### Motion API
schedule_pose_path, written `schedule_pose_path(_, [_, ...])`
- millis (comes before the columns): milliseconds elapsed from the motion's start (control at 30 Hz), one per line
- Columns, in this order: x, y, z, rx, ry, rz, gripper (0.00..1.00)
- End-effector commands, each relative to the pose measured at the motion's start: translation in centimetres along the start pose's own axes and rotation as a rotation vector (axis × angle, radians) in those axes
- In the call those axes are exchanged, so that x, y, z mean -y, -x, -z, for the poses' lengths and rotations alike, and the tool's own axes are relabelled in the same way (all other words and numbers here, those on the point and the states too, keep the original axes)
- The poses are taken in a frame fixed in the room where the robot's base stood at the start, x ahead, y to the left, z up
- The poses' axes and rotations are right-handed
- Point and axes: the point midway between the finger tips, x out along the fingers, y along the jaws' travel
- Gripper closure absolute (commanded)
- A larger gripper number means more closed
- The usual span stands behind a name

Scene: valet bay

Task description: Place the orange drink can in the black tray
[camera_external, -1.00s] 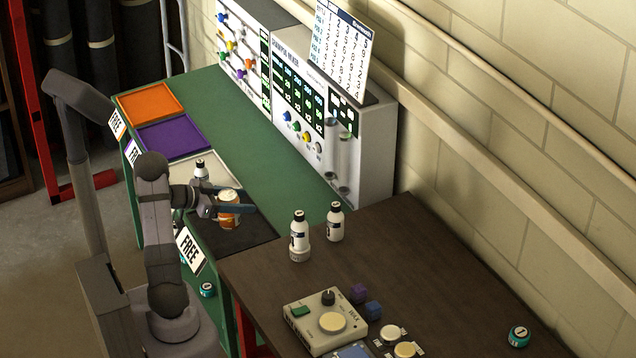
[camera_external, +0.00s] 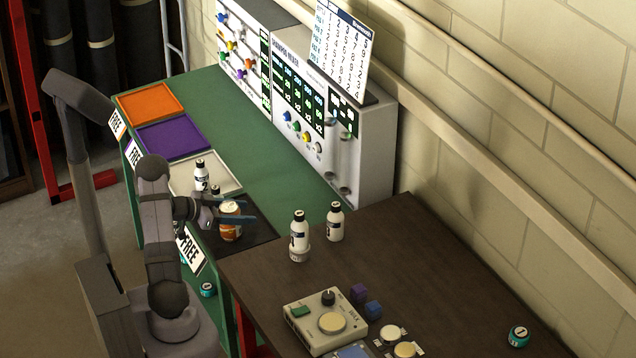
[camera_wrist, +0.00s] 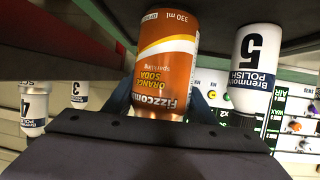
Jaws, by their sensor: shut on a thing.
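The orange drink can (camera_external: 231,228) is upright between my gripper's fingers, low over the black tray (camera_external: 262,232). In the wrist view the can (camera_wrist: 165,60) appears upside down, with its orange label showing. Its base is close to a dark surface; I cannot tell whether it touches. My gripper (camera_external: 228,212) is shut on the can, and its fingers also show on both sides of it in the wrist view (camera_wrist: 160,100). My arm hides the tray's left part.
In the wrist view a bottle marked 5 (camera_wrist: 252,65) is close beside the can. Two bottles (camera_external: 299,232) (camera_external: 335,222) stand on the brown table.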

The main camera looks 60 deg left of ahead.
Motion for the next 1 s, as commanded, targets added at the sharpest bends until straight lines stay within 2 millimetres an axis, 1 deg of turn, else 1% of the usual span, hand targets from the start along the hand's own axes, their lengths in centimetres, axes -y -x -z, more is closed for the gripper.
schedule_pose_path(33, [0.0,0.0,-0.1,0.0,0.0,0.0,0.45])
schedule_pose_path(100, [0.0,0.0,-0.1,0.0,0.0,0.0,0.31])
schedule_pose_path(433, [0.0,0.0,0.1,0.0,0.0,0.0,0.31])
schedule_pose_path(567, [0.1,0.6,0.2,-0.001,0.001,0.003,0.31])
schedule_pose_path(667, [0.1,1.7,0.2,-0.001,0.0,0.003,0.31])
schedule_pose_path(767, [0.1,3.3,0.1,0.0,-0.001,0.005,0.31])
schedule_pose_path(1000, [0.1,7.6,0.1,-0.001,0.0,0.006,0.31])
